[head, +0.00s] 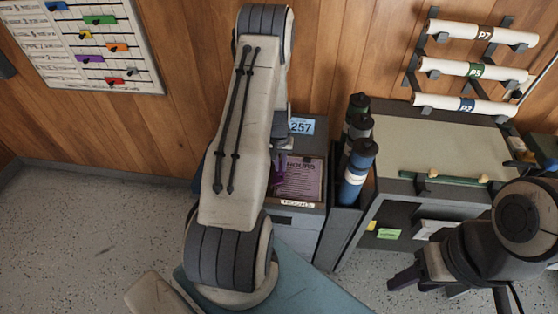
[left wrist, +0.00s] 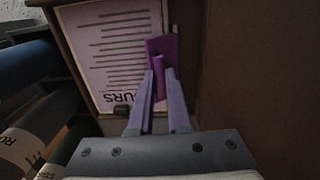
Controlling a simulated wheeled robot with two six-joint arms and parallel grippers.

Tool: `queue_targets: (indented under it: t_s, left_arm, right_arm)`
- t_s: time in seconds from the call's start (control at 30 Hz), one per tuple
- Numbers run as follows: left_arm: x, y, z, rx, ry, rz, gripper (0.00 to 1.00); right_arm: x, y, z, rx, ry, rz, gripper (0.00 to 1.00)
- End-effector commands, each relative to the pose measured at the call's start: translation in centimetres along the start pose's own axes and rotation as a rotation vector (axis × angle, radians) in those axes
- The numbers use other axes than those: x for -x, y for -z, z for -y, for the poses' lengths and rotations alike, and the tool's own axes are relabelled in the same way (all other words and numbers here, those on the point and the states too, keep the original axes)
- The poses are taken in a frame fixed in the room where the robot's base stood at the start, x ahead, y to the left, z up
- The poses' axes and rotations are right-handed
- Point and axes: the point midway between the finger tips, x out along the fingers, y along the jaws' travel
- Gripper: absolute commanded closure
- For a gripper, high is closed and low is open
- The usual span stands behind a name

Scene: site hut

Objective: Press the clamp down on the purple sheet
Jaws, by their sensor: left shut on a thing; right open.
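The purple sheet (head: 303,178), headed "HOURS", lies in a tray-like frame on the low cabinet; its left part is hidden behind my left arm. It fills the upper left of the left wrist view (left wrist: 112,45), upside down. My left gripper (left wrist: 158,88) is shut on the purple clamp (left wrist: 162,48), which overlaps the sheet's right edge there. I cannot tell whether the clamp touches the sheet. In the head view the clamp (head: 279,172) shows only as a small purple bit beside my arm. My right gripper (head: 428,286) is open and empty at the lower right, over the floor.
A desk (head: 430,140) with a green bar is further right, with paper rolls (head: 475,70) on the wall above. A number sign "257" (head: 301,126) stands behind the sheet.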

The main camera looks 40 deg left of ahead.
Motion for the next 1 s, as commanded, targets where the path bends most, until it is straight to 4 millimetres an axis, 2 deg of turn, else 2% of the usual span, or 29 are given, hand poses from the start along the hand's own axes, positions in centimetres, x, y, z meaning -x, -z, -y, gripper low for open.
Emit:
queue_targets:
  t_s: [0.03,0.1,0.27,0.7,1.0]
  left_arm:
    - [0.3,0.0,-0.4,-0.009,0.025,0.001,1.00]
    - [0.0,0.0,-0.7,-0.011,0.062,0.001,1.00]
    - [-0.8,0.1,-1.3,-0.011,0.154,-0.002,1.00]
    - [-2.7,0.1,-2.8,-0.005,0.430,-0.004,1.00]
    - [-2.9,0.0,-3.4,-0.002,0.578,-0.002,1.00]
  right_arm:
    - [0.8,0.1,0.1,0.000,0.000,0.000,0.50]
    - [1.0,0.1,0.1,-0.001,0.000,0.000,0.50]
    - [-0.2,0.0,0.0,0.000,0.000,0.000,0.50]
    - [-8.4,-0.5,-0.6,0.001,0.000,0.000,0.50]
    - [-11.3,-0.6,-0.8,0.001,0.000,0.000,0.50]
